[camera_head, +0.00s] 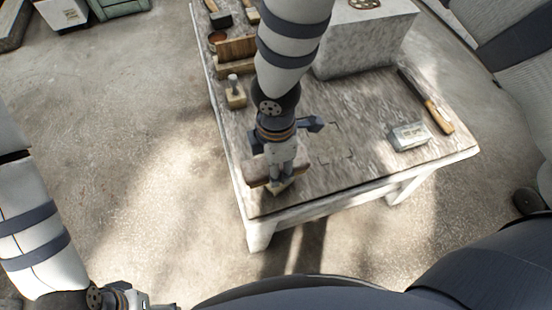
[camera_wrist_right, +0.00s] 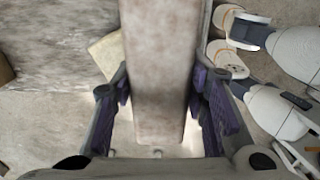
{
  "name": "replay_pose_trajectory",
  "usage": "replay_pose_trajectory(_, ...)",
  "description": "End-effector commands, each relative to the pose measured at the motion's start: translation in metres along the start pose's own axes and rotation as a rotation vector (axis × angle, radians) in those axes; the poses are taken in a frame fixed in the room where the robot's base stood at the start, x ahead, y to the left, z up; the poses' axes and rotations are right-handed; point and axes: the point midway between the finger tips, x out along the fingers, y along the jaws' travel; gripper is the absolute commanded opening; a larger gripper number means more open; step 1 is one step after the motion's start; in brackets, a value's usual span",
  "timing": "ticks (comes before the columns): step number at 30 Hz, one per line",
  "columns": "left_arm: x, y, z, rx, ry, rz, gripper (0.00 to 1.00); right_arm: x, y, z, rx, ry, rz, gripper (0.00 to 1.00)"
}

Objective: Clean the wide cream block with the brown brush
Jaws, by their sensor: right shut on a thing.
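My right gripper (camera_head: 278,177) is shut on a long, plain, brownish-grey piece, which I take to be the brown brush (camera_head: 257,171). In the right wrist view the brush (camera_wrist_right: 160,70) runs lengthwise between the fingers; no bristles show. A cream block (camera_head: 281,187), probably the wide cream block, shows partly under it near the table's front left corner. The cream block (camera_wrist_right: 107,52) also shows in the wrist view, mostly hidden beneath the brush. I cannot tell whether they touch. My left gripper (camera_head: 125,297) is at the bottom left, partly cut off, away from the table.
The pale table (camera_head: 350,105) holds a large grey stone block (camera_head: 365,40) at the back. A dark-and-wooden tool (camera_head: 428,102) and a small pale box (camera_head: 409,136) lie at the right. Several wooden items, including a brown block (camera_head: 236,48), line the left edge.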

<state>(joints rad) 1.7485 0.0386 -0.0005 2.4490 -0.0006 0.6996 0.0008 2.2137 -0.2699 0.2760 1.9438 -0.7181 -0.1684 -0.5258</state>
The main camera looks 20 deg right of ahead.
Motion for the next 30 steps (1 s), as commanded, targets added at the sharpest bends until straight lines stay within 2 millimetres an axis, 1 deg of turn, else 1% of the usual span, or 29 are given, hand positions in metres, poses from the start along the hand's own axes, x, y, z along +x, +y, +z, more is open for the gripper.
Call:
replay_pose_trajectory(8, 0.0, 0.0, 0.0, 0.0, -0.001, 0.0, 0.74, 0.001, 0.0, 0.0, 0.0, 0.0, 0.0, 0.18)
replay_pose_trajectory(25, 0.004, 0.0, 0.003, 0.0, -0.014, -0.001, 0.74, 0.011, 0.001, 0.0, 0.001, 0.0, 0.0, 0.18)
replay_pose_trajectory(30, 0.001, 0.0, 0.001, 0.0, -0.004, 0.0, 0.74, 0.009, 0.001, 0.008, 0.002, 0.0, 0.002, 0.18)
